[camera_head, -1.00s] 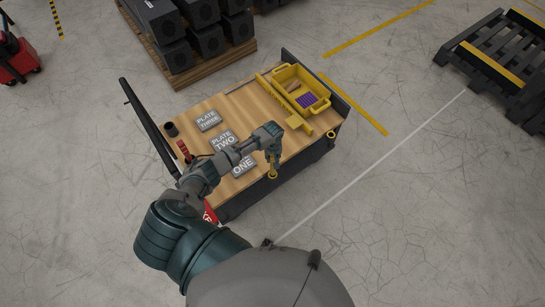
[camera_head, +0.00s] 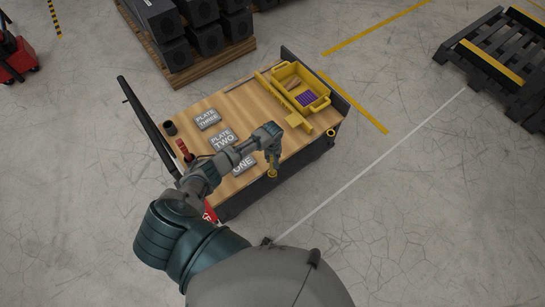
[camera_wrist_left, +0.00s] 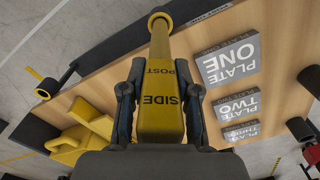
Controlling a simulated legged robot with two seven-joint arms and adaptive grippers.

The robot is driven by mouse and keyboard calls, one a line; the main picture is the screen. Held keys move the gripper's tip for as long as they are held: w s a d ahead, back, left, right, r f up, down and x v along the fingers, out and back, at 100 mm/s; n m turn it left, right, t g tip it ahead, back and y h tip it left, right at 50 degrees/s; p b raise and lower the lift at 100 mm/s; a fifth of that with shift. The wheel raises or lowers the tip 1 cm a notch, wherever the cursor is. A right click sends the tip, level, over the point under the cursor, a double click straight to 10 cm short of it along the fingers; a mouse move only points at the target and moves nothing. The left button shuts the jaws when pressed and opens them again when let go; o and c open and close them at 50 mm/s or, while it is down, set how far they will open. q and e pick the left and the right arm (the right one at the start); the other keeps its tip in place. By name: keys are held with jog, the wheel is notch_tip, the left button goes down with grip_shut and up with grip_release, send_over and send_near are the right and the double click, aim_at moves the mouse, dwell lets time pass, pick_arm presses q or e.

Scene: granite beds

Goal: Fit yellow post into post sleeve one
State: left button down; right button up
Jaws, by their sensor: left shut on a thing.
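My left gripper (camera_head: 272,153) is shut on the yellow post (camera_wrist_left: 160,75), which is marked SIDE POST. It is over the near long edge of the wooden-topped cart (camera_head: 237,103). In the left wrist view, the gripper's two dark fingers (camera_wrist_left: 160,98) flank the post, and its round far end lies at the cart's edge, beside a dark label strip. In the head view, the post's yellow end (camera_head: 272,173) shows just below the gripper. The sleeve at that spot is hidden, and I cannot tell whether the post is in it. My right gripper is out of view.
Grey plates marked ONE (camera_head: 242,165), TWO (camera_head: 222,139) and THREE (camera_head: 207,119) lie on the cart. A yellow crate (camera_head: 318,94) stands at its right end. A dark cup (camera_head: 170,128) and a dark handle (camera_head: 148,122) are at the left. A black tube with a yellow ring (camera_wrist_left: 44,90) is at another corner.

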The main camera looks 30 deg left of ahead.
pick_arm(q)
jog(key=shift+f+b, duration=1.35)
jog(key=shift+f, duration=0.95)
jog(key=c, duration=0.8)
grip_release()
jog(key=shift+o, duration=0.2)
notch_tip(320, 180, up, 5)
jog(key=p, duration=0.5)
jog(key=shift+r, duration=0.1)
